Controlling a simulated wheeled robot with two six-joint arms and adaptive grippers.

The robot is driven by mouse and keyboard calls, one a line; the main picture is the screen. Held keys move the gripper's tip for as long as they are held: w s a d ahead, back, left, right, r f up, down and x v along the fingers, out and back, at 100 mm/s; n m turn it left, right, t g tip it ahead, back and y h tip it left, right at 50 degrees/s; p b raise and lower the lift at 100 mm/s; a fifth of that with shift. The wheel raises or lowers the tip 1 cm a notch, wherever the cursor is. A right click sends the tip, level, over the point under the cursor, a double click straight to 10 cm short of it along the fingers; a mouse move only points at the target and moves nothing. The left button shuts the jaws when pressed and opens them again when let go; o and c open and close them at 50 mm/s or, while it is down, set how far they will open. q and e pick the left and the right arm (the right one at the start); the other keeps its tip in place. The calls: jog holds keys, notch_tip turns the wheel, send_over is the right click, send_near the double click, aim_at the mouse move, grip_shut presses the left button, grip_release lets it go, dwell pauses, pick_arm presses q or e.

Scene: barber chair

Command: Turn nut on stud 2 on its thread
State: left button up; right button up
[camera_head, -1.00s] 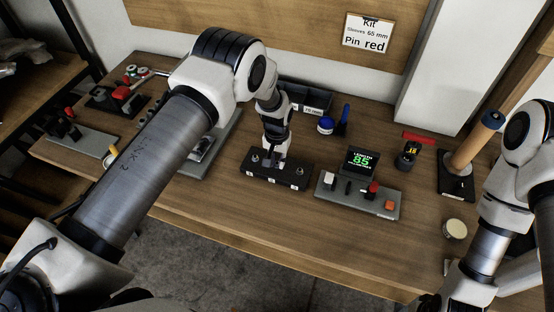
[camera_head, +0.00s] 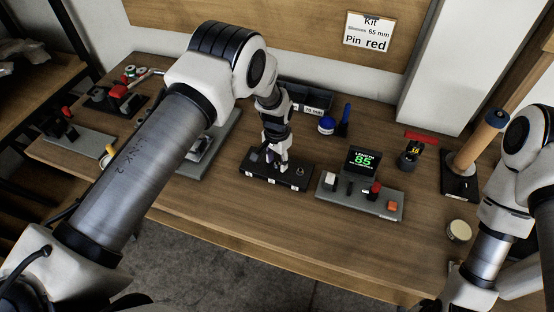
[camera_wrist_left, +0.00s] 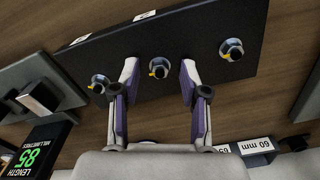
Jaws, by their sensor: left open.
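A black plate (camera_head: 258,177) lies on the bench and bears three short studs with nuts, clear in the left wrist view (camera_wrist_left: 205,40). The middle stud with its nut (camera_wrist_left: 159,68) has a silver collar and a yellow mark. Another nut (camera_wrist_left: 100,84) is left of it, and one (camera_wrist_left: 231,49) is right of it. My left gripper (camera_head: 276,164) points down over the plate. In the left wrist view its open, purple-lined fingers (camera_wrist_left: 158,78) are on either side of the middle stud, with gaps; their height over it is unclear. My right gripper is out of view.
A grey fixture with a green display reading 85 (camera_head: 363,162) stands close right of the plate. Labelled dark bins (camera_head: 305,95) stand behind. A grey tray (camera_head: 205,160) is to the left. The bench front is clear.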

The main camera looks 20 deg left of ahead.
aim_at(277, 163)
pick_arm(q)
notch_tip(277, 163, up, 12)
dwell(0.3)
dwell(0.3)
